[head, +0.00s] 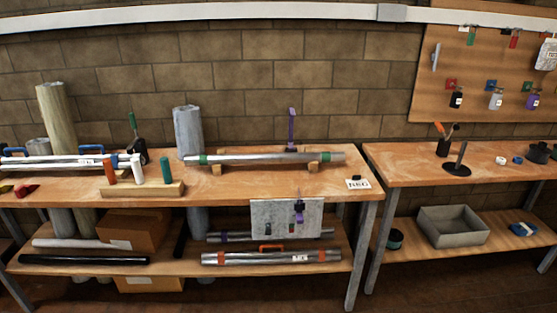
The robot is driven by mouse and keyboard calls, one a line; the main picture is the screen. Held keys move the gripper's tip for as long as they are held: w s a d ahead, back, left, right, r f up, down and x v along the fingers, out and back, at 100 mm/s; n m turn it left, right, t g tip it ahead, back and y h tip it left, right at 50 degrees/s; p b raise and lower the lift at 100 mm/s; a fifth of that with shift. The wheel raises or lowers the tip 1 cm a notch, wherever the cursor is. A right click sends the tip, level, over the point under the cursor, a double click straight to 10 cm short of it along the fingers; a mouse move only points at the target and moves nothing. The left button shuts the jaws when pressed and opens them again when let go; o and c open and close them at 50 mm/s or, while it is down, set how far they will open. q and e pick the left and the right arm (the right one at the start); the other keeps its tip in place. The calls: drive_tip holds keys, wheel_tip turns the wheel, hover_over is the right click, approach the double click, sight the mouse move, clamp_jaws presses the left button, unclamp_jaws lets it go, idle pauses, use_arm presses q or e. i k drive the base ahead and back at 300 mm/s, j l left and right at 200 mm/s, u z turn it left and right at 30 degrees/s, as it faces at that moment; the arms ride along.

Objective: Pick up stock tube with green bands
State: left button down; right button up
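The stock tube with green bands (260,159) is a long silver tube lying level along the top of the long wooden workbench (230,186). It rests on small wooden supports (216,169), with one green band near its left end and one toward its right end. Neither of my grippers shows in the head view, and nothing is seen holding the tube.
A purple upright tool (292,126) stands just behind the tube. An orange-banded tube (275,258) lies on the lower shelf. A second table (400,173) stands right, across a gap.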

sight(321, 158)
drive_tip(key=i+j+u, duration=0.15)
drive_tip(key=i+j, duration=0.15)
drive_tip(key=i, duration=0.25)
drive_tip(key=i+j+u, duration=0.15)
drive_tip(key=i, duration=0.45)
drive_tip(key=i+j+u, duration=0.15)
drive_tip(key=i, duration=0.4)
drive_tip(key=j, duration=0.1)
